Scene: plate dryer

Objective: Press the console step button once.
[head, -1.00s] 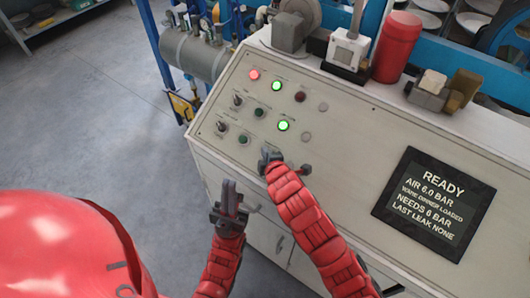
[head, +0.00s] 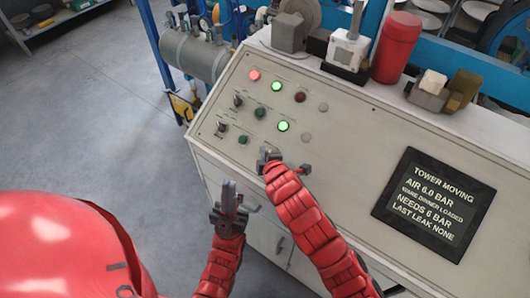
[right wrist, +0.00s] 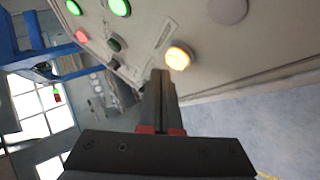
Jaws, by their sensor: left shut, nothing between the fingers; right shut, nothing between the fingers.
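The sloped grey console (head: 345,130) carries several buttons and lamps. A round button glowing amber (right wrist: 178,58) shows in the right wrist view; in the head view my right gripper mostly hides that spot. Its label is not readable.
The dark screen (head: 434,204) reads "TOWER MOVING, AIR 6.0 BAR". Two green lamps (head: 276,86) and a red lamp (head: 254,75) are lit. A red cylinder (head: 397,47) stands on top. Open floor lies left.

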